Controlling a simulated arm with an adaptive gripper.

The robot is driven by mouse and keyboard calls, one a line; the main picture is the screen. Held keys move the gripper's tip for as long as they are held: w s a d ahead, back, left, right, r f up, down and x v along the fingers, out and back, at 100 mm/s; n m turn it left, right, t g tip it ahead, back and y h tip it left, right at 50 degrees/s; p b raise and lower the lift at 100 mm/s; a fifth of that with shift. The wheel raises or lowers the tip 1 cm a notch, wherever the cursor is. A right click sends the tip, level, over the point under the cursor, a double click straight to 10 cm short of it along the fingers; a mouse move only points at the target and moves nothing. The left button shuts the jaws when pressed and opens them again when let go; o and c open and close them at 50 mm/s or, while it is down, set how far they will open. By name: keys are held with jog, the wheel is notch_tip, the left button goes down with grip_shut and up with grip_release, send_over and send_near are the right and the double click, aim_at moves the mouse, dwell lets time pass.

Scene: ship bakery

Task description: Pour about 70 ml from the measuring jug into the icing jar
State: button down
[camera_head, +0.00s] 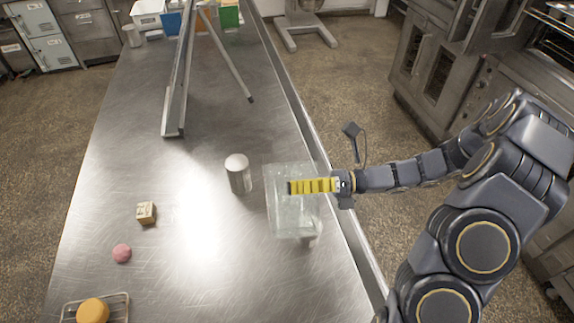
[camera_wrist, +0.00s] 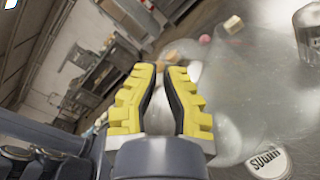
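The clear measuring jug (camera_head: 283,222) is a large see-through vessel above the right part of the steel table. My gripper (camera_head: 290,187), with yellow fingers, overlaps it and appears closed on it. In the wrist view the fingertips (camera_wrist: 162,70) are close together, and the clear jug (camera_wrist: 235,100) spreads out to their right. I cannot make out its liquid level or see any stream. A cylindrical jar (camera_head: 238,175) with a pale top stands upright just left of the jug; it may be the icing jar, but I can read no label on it.
A white disc marked SUGAR (camera_wrist: 268,163) shows low in the wrist view. A small block (camera_head: 146,212), a pink ball (camera_head: 122,253) and a wire rack (camera_head: 124,311) with an orange round item (camera_head: 93,311) lie left. A metal frame (camera_head: 178,95) stands farther back.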

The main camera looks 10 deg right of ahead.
jog(key=shift+s+r+n, duration=0.4)
jog(key=shift+n, duration=0.1)
jog(key=shift+s+n, duration=0.4)
jog(key=shift+n, duration=0.1)
jog(key=s+a+f+n+p, duration=0.1)
jog(key=s+f+n+p, duration=0.2)
jog(key=s+f+n, duration=0.4)
jog(key=shift+s+a+f+n+t, duration=0.15)
jog(key=shift+s+f+n+t, duration=0.3)
jog(key=shift+n, duration=0.55)
